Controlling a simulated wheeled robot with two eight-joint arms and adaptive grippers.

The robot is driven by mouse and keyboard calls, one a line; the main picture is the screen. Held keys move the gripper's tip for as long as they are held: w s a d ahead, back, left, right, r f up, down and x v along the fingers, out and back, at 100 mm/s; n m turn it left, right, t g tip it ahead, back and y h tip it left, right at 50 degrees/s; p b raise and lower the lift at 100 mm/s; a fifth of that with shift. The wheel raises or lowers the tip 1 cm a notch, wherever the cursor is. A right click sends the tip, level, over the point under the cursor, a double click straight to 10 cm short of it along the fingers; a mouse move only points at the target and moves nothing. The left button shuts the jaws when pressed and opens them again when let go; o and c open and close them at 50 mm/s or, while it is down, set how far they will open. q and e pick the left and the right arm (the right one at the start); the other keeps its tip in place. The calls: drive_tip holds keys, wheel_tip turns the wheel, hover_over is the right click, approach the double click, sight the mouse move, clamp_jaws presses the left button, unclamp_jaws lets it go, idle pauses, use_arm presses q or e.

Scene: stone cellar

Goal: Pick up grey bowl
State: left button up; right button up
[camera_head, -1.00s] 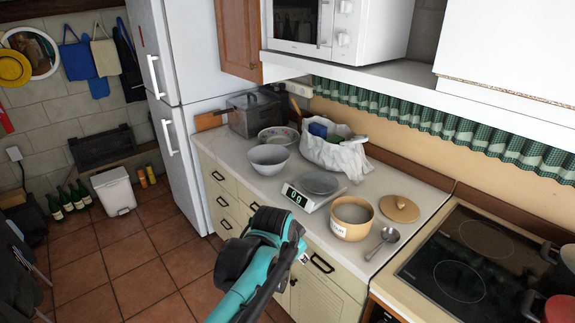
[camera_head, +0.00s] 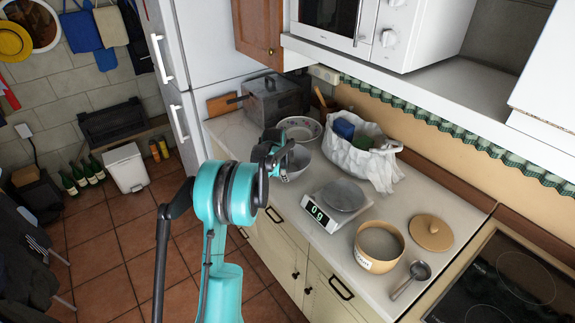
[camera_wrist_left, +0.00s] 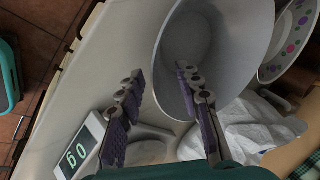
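The grey bowl (camera_head: 300,162) stands on the counter, partly hidden behind my left gripper (camera_head: 277,152) in the head view. In the left wrist view the bowl (camera_wrist_left: 228,42) fills the upper middle. There my left gripper (camera_wrist_left: 161,76) is open and empty. One finger is outside the bowl's near rim and the other overlaps the bowl's inside, so the rim lies between them in the picture. I cannot tell whether either finger touches it. My right gripper is not in view.
A patterned bowl (camera_head: 301,124) stands just behind the grey bowl. A white bag (camera_head: 366,160) and a kitchen scale (camera_head: 323,211) with a grey plate stand to the right. A tan pot (camera_head: 379,247), a lid (camera_head: 431,232) and a ladle (camera_head: 411,279) lie farther right.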

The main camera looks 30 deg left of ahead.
use_arm(q)
drive_tip(key=x, duration=0.1)
drive_tip(key=b+x, duration=0.1)
drive_tip(key=x, duration=0.3)
drive_tip(key=shift+w+d, duration=0.15)
drive_tip(key=shift+d, duration=0.15)
drive_tip(key=shift+r, duration=0.1)
clamp_jaws()
